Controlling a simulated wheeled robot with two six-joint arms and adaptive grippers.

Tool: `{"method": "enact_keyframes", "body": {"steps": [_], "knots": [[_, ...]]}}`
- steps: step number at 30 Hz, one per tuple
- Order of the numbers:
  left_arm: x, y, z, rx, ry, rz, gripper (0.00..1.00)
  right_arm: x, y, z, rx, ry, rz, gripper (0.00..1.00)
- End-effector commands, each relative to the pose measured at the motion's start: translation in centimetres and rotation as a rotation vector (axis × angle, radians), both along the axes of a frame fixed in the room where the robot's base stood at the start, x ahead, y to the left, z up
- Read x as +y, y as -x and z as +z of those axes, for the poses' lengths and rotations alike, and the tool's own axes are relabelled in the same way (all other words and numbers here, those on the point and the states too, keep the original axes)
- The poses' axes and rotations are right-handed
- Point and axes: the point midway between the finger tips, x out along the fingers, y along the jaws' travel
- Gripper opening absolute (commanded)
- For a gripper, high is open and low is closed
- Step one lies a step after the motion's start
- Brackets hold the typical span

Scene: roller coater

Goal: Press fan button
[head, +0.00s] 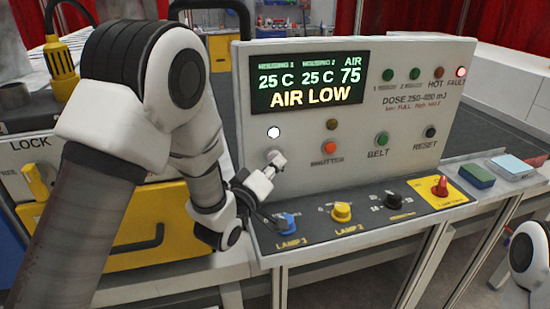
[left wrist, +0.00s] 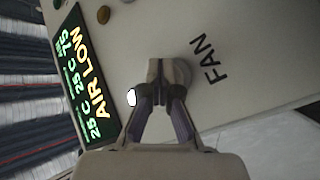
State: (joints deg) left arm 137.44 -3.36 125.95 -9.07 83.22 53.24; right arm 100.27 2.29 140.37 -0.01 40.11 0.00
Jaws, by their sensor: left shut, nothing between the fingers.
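The control panel (head: 350,180) stands upright in front of me, its display reading AIR LOW. My left gripper (head: 277,160) is shut and empty, its fingertips at the panel's left part, below a lit white lamp (head: 274,132). The fingertips hide most of this part, the fan button's place. I cannot tell whether they touch it or whether it is pressed in. My right gripper is not in view.
The orange SHUTTER button (head: 330,147), green BELT button (head: 382,139) and dark RESET button (head: 430,132) sit to the right. Knobs, including the blue LAMP 1 knob (head: 287,223), stand on the ledge below my left gripper. The FAULT lamp (head: 461,72) glows red.

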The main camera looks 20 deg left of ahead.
Motion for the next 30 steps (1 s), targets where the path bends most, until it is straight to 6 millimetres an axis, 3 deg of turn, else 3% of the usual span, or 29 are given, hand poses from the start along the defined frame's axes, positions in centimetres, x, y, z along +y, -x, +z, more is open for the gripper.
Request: {"method": "enact_keyframes", "body": {"steps": [17, 30], "knots": [[-0.9, 1.3, -0.1, 0.001, -0.001, -0.001, 0.00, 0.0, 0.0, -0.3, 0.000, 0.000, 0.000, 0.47], [-3.3, 4.8, -0.1, 0.001, -0.003, -0.002, 0.00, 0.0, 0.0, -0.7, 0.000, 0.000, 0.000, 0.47]]}}
